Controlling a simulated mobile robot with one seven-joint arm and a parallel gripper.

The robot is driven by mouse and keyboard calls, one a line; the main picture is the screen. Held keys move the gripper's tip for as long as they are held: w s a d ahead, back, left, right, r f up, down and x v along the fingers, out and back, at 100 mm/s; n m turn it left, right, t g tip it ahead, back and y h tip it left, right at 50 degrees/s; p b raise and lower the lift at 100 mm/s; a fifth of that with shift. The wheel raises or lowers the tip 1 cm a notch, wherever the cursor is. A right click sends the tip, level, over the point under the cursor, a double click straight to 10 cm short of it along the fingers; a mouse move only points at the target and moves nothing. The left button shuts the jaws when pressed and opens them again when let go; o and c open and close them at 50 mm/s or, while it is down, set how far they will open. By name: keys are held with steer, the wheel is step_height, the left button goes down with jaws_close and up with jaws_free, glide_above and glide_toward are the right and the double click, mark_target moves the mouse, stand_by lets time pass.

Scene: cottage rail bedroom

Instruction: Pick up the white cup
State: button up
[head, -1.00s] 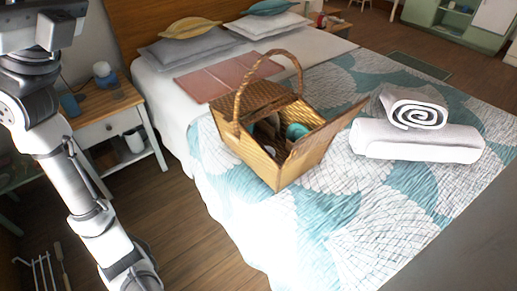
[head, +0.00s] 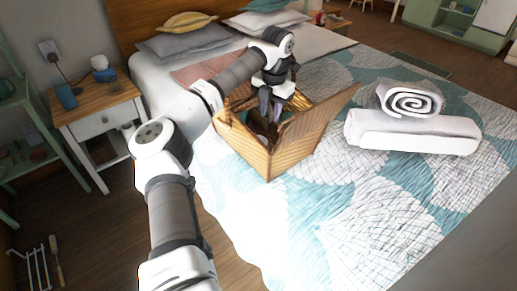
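I cannot make out a white cup clearly in this view. The open wicker basket (head: 246,146) stands on the bed, its lid flap (head: 318,118) raised on the right. Small items inside it are mostly hidden by my gripper and the basket walls. My gripper (head: 270,116) points down into the basket's opening. Its fingertips are small and dark against the basket's inside, so I cannot tell whether they are open or holding anything.
Rolled white towels (head: 411,132) lie on the bed to the right of the basket. A nightstand (head: 100,110) with a lamp (head: 102,68) and a blue cup (head: 67,97) stands left of the bed. A green shelf (head: 30,150) is at the far left. The bed's front is clear.

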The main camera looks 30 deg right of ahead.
steer(key=p, duration=0.1)
glide_above(266, 142)
steer(key=s, duration=0.2)
step_height(266, 142, down, 8)
steer(key=shift+w+a+f+p, duration=0.15)
steer(key=shift+f+p, duration=0.15)
steer(key=shift+f, duration=0.55)
steer(key=shift+s+a+f+p, duration=0.1)
steer(key=shift+a+f+p, duration=0.2)
steer(key=shift+f, duration=0.6)
steer(key=shift+w+a+f+p, duration=0.1)
steer(key=shift+f+p, duration=0.25)
steer(key=shift+f, duration=0.5)
jaws_close()
